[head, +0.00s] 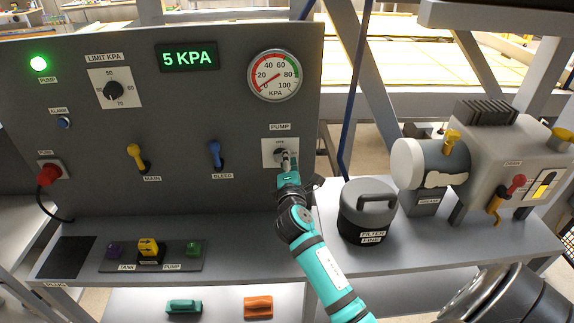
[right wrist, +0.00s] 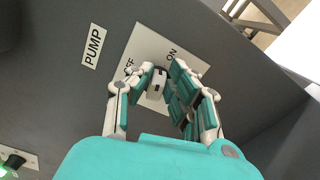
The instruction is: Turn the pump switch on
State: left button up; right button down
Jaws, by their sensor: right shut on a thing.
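The pump switch is a knob (right wrist: 157,86) on a white plate (head: 268,152) at the right of the grey panel, under a PUMP label (head: 280,127). In the right wrist view the plate shows ON and a partly covered OFF mark. My right gripper (head: 287,163) reaches up to the plate and is shut on the knob, with fingers on both sides of it. The fingers hide much of the knob, so I cannot tell its exact setting. The green pump lamp (head: 38,64) glows and the display (head: 188,57) reads 5 KPA. My left gripper is not in view.
A pressure gauge (head: 274,76) sits above the switch. The blue bleed lever (head: 215,154) and yellow main lever (head: 136,155) are to the left. A dark filter canister (head: 367,212) stands on the shelf to the right, close to my right arm.

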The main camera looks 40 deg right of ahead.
jog(key=shift+f+m+b, duration=0.3)
jog(key=shift+m+b, duration=0.2)
jog(key=shift+m, duration=0.7)
jog(key=c, duration=1.3)
grip_release()
jog(key=v, duration=1.2)
jog(key=shift+s+d, duration=0.1)
jog(key=shift+s, duration=0.05)
